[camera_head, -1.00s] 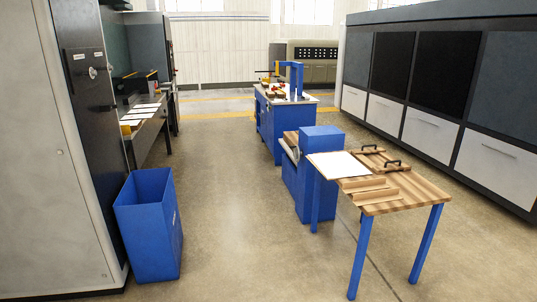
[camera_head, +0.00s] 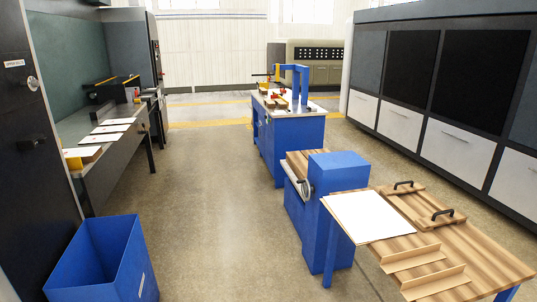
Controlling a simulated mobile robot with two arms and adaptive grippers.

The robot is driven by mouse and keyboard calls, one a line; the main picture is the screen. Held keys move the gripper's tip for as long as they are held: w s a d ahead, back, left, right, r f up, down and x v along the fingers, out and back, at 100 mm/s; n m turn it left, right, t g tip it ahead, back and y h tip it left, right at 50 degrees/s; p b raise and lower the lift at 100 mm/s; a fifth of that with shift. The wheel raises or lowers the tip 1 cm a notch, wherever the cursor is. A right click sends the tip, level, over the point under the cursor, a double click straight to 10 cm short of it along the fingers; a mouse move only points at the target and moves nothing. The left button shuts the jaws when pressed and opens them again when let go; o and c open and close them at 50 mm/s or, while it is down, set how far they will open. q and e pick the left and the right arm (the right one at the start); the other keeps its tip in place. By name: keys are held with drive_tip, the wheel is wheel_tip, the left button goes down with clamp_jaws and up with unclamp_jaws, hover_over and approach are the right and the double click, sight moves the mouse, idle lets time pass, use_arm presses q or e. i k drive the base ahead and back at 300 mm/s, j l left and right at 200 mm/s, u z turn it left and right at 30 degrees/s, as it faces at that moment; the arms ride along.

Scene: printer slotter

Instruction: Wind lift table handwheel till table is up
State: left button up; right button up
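A blue machine (camera_head: 333,217) stands right of centre, beside the wooden-topped table. A grey handwheel (camera_head: 306,188) shows on its left side, small and partly seen edge-on. A wooden lift table top (camera_head: 297,164) lies just behind the blue upright part, partly hidden by it. How high it stands is hard to tell. Neither of my grippers is in view.
A wood-topped table (camera_head: 468,245) with white sheets (camera_head: 367,214) stands at front right. A blue bin (camera_head: 100,262) stands at front left. A bench (camera_head: 130,140) is at left, a blue workstation (camera_head: 296,140) farther back. The central floor is clear.

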sight(308, 189)
drive_tip(key=i, duration=1.85)
